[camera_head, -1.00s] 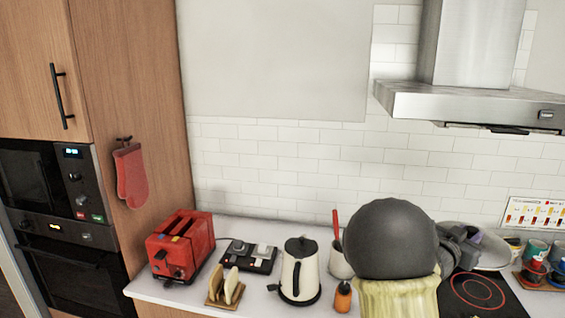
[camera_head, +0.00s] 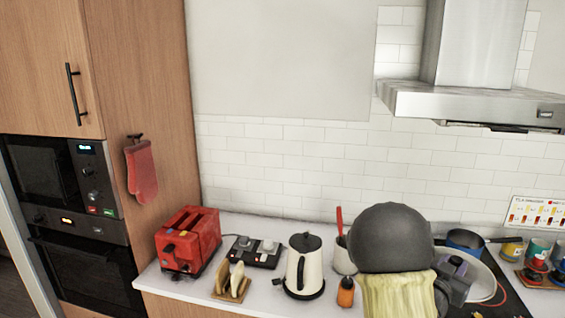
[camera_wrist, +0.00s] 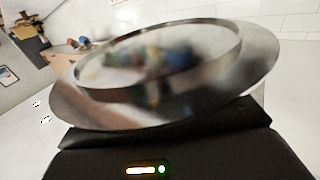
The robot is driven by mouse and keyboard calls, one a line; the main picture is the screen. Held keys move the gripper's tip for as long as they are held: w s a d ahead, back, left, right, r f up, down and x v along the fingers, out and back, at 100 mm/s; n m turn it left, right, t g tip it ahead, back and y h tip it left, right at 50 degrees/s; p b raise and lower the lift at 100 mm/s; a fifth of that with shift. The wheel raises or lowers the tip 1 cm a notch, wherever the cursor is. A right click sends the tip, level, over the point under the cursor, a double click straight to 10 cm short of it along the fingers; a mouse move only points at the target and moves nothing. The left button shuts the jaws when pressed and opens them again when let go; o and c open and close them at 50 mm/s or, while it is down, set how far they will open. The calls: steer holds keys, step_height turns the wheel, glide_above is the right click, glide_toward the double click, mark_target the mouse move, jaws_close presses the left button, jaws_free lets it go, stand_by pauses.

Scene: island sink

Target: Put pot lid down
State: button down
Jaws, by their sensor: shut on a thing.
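The pot lid is a round metal-rimmed disc. In the head view the lid (camera_head: 484,268) shows as a pale oval at the right, partly hidden behind my gripper (camera_head: 455,278) and arm. In the wrist view the lid (camera_wrist: 75,98) fills the middle, with a raised ring and blurred coloured reflections. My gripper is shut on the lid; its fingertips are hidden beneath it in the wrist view. A blue pot (camera_head: 465,240) with a dark handle stands on the back of the hob, just behind the lid. I cannot tell whether the lid touches anything below.
A red toaster (camera_head: 188,241), toast rack (camera_head: 231,284), white kettle (camera_head: 304,268), orange bottle (camera_head: 346,293) and utensil crock (camera_head: 343,258) line the counter left of my arm. Cups and jars (camera_head: 537,252) stand at the far right. The range hood (camera_head: 470,100) hangs above.

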steer(key=s+a+f+n+t+y, duration=0.2)
steer(key=a+f+n+y, duration=0.15)
steer(key=a+f, duration=0.6)
steer(key=s+a+f+n+t+y, duration=0.1)
steer(key=a+f+n+t+y, duration=0.25)
steer(key=f, duration=1.05)
steer(key=s+a+f+n+t+y, duration=0.1)
steer(key=s+a+f+n+y, duration=0.15)
steer(key=a+f+y, duration=0.7)
step_height(320, 180, down, 13)
steer(key=w+d+h+b, duration=0.1)
steer(key=d+h+b, duration=0.1)
steer(key=b, duration=0.8)
steer(key=shift+r+h, duration=0.15)
steer(key=shift+h, duration=0.4)
steer(key=shift+g, duration=0.25)
steer(key=a, duration=0.7)
steer(key=shift+r, duration=0.1)
